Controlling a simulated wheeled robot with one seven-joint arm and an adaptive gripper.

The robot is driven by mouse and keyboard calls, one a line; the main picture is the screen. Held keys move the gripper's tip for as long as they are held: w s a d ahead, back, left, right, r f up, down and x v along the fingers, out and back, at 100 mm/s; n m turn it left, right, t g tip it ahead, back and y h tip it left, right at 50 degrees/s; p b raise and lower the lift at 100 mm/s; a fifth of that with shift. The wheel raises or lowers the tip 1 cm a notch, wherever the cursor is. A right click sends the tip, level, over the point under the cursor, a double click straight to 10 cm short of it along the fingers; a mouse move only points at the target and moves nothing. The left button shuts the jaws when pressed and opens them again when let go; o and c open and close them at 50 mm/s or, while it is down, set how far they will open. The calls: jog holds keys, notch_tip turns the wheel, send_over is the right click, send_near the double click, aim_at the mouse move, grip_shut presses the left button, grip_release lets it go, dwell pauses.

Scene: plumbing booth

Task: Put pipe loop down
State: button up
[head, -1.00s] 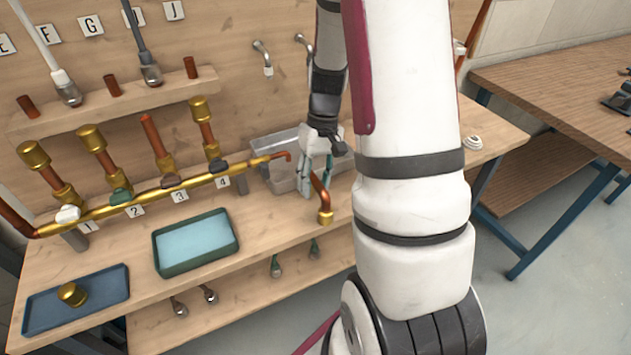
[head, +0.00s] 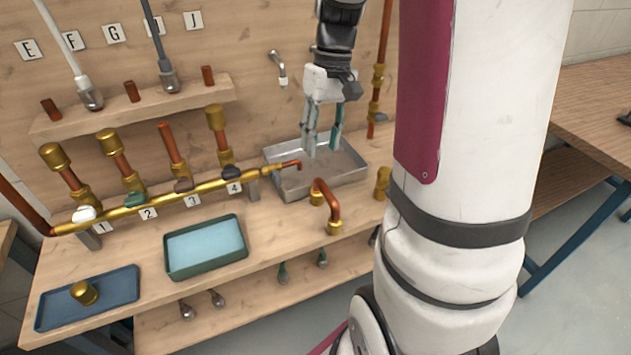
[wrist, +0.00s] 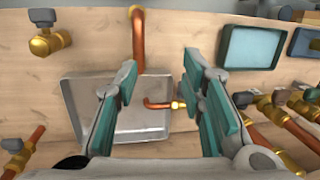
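The pipe loop (head: 329,197), a bent copper pipe with brass ends, stands on the bench in front of the metal tray. In the wrist view, its copper bend (wrist: 138,42) shows at the top, beyond the fingertips, with one brass end visible. My gripper (head: 322,145) is above the metal tray, behind the loop and apart from it. In the wrist view, its teal-padded fingers (wrist: 160,80) are spread wide with nothing between them.
The metal tray (head: 352,177) is behind the loop. A copper outlet (head: 291,164) from the brass manifold (head: 160,197) reaches over its left side. A brass fitting (head: 383,183) stands right of the loop. A green tray (head: 172,270) and blue tray (head: 48,318) lie left.

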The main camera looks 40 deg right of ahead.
jog(key=s+a+r+n+t+h, duration=0.1)
jog(key=s+a+r+t, duration=0.1)
jog(key=s+a, duration=0.6)
jog(key=s+a+r+n+t+h, duration=0.1)
jog(key=s+a+r, duration=0.4)
jog(key=s+a, duration=0.3)
jog(key=shift+s+a+r+n+t, duration=0.15)
jog(key=shift+a+n+t, duration=0.15)
jog(key=shift+a+t, duration=0.1)
jog(key=shift+r, duration=0.1)
jog(key=shift+t, duration=0.5)
notch_tip(320, 180, up, 4)
jog(key=p, duration=0.3)
jog(key=shift+r, duration=0.1)
